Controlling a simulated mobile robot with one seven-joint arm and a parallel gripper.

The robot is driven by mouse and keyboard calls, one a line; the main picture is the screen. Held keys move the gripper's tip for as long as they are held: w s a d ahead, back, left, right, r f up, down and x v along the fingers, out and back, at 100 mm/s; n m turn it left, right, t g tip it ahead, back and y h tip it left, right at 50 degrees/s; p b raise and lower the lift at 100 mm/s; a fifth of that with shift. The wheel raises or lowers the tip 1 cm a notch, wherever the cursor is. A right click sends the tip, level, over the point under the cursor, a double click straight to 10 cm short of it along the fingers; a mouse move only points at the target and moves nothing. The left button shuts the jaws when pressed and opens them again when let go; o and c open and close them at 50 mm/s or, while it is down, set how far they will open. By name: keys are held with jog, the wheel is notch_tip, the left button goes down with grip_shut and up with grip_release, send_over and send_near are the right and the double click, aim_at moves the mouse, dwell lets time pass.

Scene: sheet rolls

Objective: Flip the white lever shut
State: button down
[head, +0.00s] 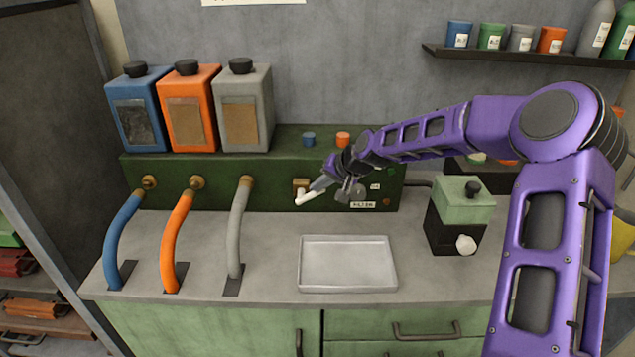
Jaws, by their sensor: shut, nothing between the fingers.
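A white lever (306,198) sticks out from a brass fitting (301,184) on the front of a green panel box (268,200) behind the counter. It points toward the front and slightly down to the left. My gripper (316,187) reaches in from the right on the purple arm, its shut fingers at or very near the lever's right side. I cannot tell whether they touch it. Nothing is held in the fingers. My wrist hides part of the panel to the right of the lever.
A metal tray (347,287) lies on the counter below the lever. Blue (121,240), orange (177,240) and grey (238,230) hoses run down from the panel at left. A green-topped box (463,205) stands at right. Bare counter lies between the hoses and tray.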

jog(key=shift+d+f+m+y+b, duration=0.3)
jog(key=shift+d+f+y+b, duration=0.45)
jog(key=shift+f+y, duration=0.15)
jog(key=f+y+b, duration=0.1)
jog(key=b, duration=0.1)
jog(key=d+y+b, duration=0.1)
jog(key=shift+f+m+t+y+b, duration=0.3)
jog(key=shift+f+m+b, duration=0.05)
jog(key=shift+m, duration=0.05)
jog(key=shift+d+f, duration=0.1)
jog(key=shift+f, duration=0.15)
jog(key=shift+r, duration=0.1)
